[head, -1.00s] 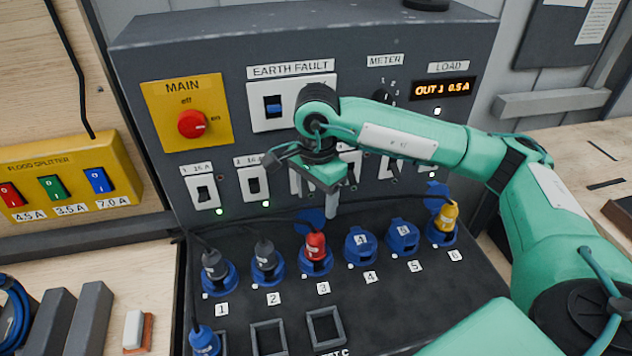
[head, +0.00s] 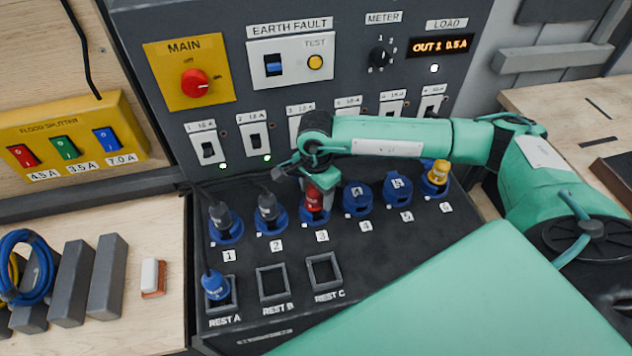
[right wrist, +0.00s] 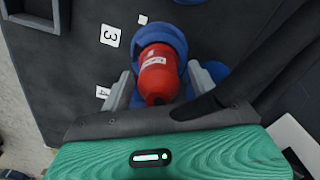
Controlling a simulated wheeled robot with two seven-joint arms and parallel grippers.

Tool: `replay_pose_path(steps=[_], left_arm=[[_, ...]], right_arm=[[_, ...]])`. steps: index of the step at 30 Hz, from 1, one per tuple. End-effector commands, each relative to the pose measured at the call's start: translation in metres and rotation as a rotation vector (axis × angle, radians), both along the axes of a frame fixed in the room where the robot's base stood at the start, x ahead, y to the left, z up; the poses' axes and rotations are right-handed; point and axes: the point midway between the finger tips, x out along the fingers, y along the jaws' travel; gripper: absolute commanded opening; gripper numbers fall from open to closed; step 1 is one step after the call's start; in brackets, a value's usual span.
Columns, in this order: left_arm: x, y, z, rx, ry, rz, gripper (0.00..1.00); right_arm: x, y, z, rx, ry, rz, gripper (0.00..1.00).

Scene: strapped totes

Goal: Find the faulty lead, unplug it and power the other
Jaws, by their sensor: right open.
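A red plug (head: 314,200) sits in socket 3 of the sloping panel. My right gripper (head: 317,186) is at it, open; in the right wrist view the red plug (right wrist: 158,75) stands between the two apart fingers. Dark grey plugs sit in socket 1 (head: 221,218) and socket 2 (head: 268,208). A yellow plug (head: 437,172) is in socket 6. Sockets 4 (head: 357,198) and 5 (head: 398,188) show blue with no plug. A blue plug (head: 215,287) stands at REST A. My left gripper is out of view.
The upright face has a red main switch (head: 195,83), an earth fault unit (head: 292,62), a meter knob (head: 382,57) and breakers, partly hidden by my arm. REST B (head: 272,283) and REST C (head: 324,271) are empty. A yellow flood splitter (head: 70,140) is at left.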

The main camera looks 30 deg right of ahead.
Motion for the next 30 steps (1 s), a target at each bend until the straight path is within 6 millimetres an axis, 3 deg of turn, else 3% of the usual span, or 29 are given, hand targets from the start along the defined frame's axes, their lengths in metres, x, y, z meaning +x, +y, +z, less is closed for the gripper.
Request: replay_pose_path(steps=[6, 15, 30], left_arm=[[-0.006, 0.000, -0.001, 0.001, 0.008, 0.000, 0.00], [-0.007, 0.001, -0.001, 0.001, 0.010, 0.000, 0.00], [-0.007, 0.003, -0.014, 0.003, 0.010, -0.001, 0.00]], right_arm=[[0.000, 0.000, -0.001, 0.000, 0.000, 0.000, 0.62], [0.000, 0.000, 0.000, 0.000, 0.000, 0.000, 0.10], [0.000, 0.000, -0.002, 0.000, 0.000, 0.090, 0.10]])
